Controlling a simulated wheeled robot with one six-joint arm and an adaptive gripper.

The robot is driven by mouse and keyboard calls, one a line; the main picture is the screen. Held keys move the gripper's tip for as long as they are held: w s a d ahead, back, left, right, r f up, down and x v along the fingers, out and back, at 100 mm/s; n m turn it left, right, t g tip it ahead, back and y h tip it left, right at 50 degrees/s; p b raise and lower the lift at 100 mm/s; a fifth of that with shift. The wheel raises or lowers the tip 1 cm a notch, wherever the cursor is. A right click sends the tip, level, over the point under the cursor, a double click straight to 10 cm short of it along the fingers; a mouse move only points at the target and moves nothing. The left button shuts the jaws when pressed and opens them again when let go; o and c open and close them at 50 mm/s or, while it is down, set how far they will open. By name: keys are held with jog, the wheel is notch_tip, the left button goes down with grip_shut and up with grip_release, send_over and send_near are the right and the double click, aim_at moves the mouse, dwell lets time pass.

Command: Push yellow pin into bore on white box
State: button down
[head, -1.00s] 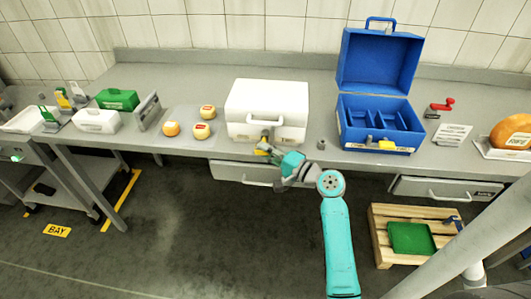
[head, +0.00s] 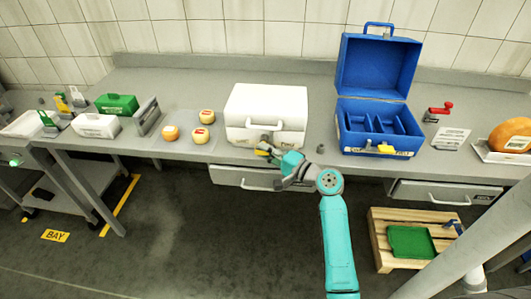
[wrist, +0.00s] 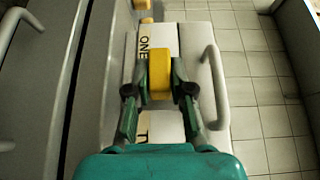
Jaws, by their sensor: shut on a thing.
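The white box (head: 265,108) stands closed on the grey bench, with its handle on the front. In the wrist view the white box (wrist: 198,75) shows beyond my gripper, with black lettering on its face. My gripper (wrist: 160,85) is shut on the yellow pin (wrist: 160,72), which sits between the two fingers. In the head view my gripper (head: 267,150) is at the lower front of the white box. The pin there is small and partly hidden by the gripper. The bore is not visible, and I cannot tell whether the pin touches the box.
An open blue case (head: 377,120) with a yellow latch stands to the right. Several small cheeses (head: 202,135) lie on a mat to the left. A small grey piece (head: 320,150) lies on the bench right of my gripper. A drawer handle (head: 245,183) juts below the bench edge.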

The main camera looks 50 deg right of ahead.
jog(key=shift+w+d, duration=0.15)
jog(key=c, duration=0.9)
grip_release()
jog(key=shift+c, duration=0.2)
jog(key=s+d, duration=0.1)
jog(key=s, duration=1.1)
jog(key=shift+d, duration=0.3)
